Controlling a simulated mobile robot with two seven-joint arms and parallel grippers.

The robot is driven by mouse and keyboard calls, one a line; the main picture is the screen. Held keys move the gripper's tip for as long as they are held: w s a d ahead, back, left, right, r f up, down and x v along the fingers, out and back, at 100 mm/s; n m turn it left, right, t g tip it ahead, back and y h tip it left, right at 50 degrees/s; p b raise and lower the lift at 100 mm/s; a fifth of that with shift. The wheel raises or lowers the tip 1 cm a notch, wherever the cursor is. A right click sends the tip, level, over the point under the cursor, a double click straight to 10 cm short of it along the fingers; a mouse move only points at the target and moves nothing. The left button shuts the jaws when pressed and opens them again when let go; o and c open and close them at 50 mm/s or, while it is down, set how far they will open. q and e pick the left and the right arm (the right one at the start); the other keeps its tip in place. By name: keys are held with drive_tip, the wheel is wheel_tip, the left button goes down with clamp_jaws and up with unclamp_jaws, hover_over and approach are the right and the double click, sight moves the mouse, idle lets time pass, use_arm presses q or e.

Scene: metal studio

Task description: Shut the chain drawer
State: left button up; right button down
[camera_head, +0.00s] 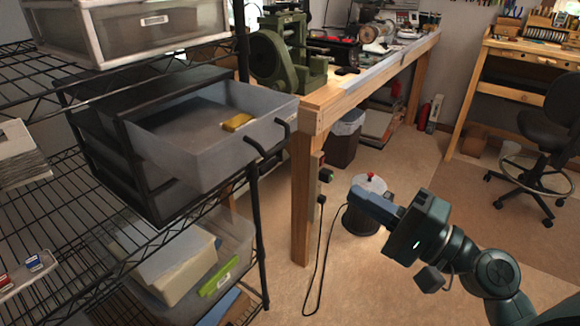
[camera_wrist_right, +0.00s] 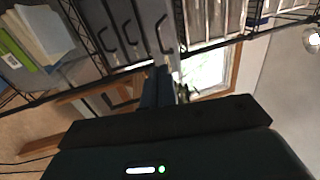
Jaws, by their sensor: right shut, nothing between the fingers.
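The open drawer (camera_head: 215,150) is grey and translucent, pulled out of the top of a dark drawer unit (camera_head: 130,150) on the wire rack. A small yellow object (camera_head: 238,122) lies inside it. Its dark handle (camera_head: 268,148) is on the front face, toward the workbench. No label on it is readable as chain. My right gripper (camera_head: 358,198) is shut and empty, low and right of the drawer, apart from it. In the right wrist view, its fingers (camera_wrist_right: 158,86) point toward several drawer fronts with dark handles (camera_wrist_right: 130,30). My left gripper is out of view.
A wooden workbench (camera_head: 345,98) with a green machine (camera_head: 285,55) stands just right of the drawer; its front leg (camera_head: 301,200) rises between drawer and gripper. A grey canister (camera_head: 362,218) stands behind the gripper. A stool (camera_head: 545,140) is far right.

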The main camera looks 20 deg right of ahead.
sight(216, 133)
drive_tip(key=p+x, duration=0.5)
drive_tip(key=x, duration=0.7)
drive_tip(key=shift+w+a+r, duration=0.1)
drive_tip(key=shift+r, duration=0.05)
drive_tip(key=shift+w+a, duration=0.3)
drive_tip(key=shift+w, duration=0.1)
drive_tip(key=f+x, duration=0.1)
drive_tip(key=x, duration=0.5)
drive_tip(key=f+b+x, duration=0.1)
drive_tip(key=x, duration=0.5)
drive_tip(key=f+x, duration=0.1)
drive_tip(key=x, duration=0.5)
drive_tip(key=shift+w+a+f+b, duration=0.3)
drive_tip(key=shift+a+f+b, duration=0.05)
drive_tip(key=shift+w+a, duration=0.1)
drive_tip(key=shift+w, duration=0.05)
drive_tip(key=shift+r, duration=0.25)
drive_tip(key=shift+r, duration=0.1)
